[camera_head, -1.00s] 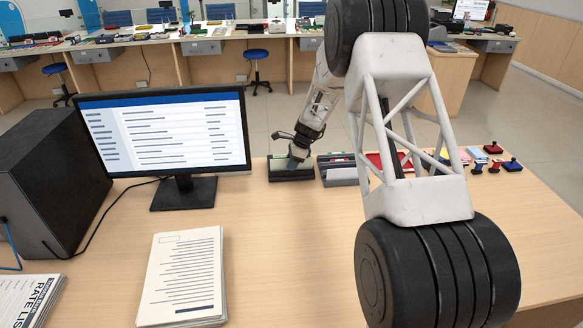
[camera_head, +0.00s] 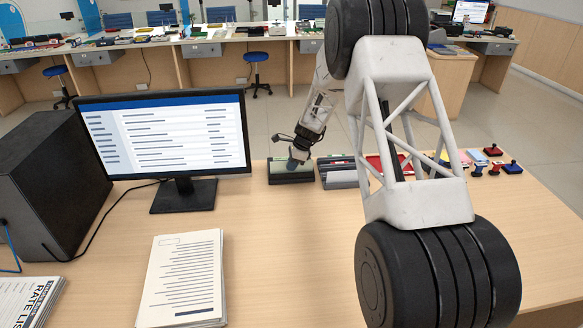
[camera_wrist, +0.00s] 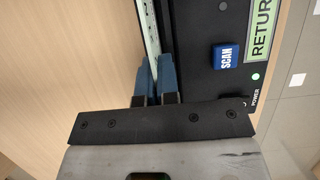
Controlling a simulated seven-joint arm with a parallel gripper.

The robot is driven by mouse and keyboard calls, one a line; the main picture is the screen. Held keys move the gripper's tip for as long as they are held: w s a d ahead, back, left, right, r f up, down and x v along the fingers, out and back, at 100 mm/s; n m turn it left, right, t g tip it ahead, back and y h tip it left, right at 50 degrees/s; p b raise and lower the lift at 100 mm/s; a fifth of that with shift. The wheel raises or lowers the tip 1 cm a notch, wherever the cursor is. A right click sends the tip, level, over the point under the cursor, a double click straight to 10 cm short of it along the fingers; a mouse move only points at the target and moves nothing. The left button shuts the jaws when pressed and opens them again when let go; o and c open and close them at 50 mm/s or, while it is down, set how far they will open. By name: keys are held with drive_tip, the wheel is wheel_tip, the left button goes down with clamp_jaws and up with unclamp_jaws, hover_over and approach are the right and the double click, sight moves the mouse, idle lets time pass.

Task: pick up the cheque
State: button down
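The cheque is most likely the thin pale-green strip (camera_wrist: 152,28) in the wrist view, seen nearly edge-on with small dark marks. It stands along the left side of the black scanner (camera_wrist: 222,85), which has a blue SCAN button and a RETURN label. In the head view the scanner (camera_head: 291,178) stands right of the monitor, with a pale-green patch on it. My gripper (camera_wrist: 156,72) has its blue fingers close together at the near end of the strip, with a narrow gap between them. I cannot tell whether they press on it. The gripper (camera_head: 292,164) is down at the scanner.
A dark tray (camera_head: 343,178) stands just right of the scanner. Stamps (camera_head: 494,166) and a red tray lie farther right, partly behind my arm. The monitor (camera_head: 165,137) and a paper stack (camera_head: 183,280) are on the left. The middle of the desk is clear.

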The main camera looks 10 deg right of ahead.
drive_tip(key=shift+r, duration=0.75)
wheel_tip(320, 180, up, 2)
drive_tip(key=shift+r, duration=0.1)
drive_tip(key=s+d+r, duration=0.1)
drive_tip(key=s, duration=1.5)
drive_tip(key=shift+d+r, duration=0.15)
drive_tip(key=shift+w, duration=0.15)
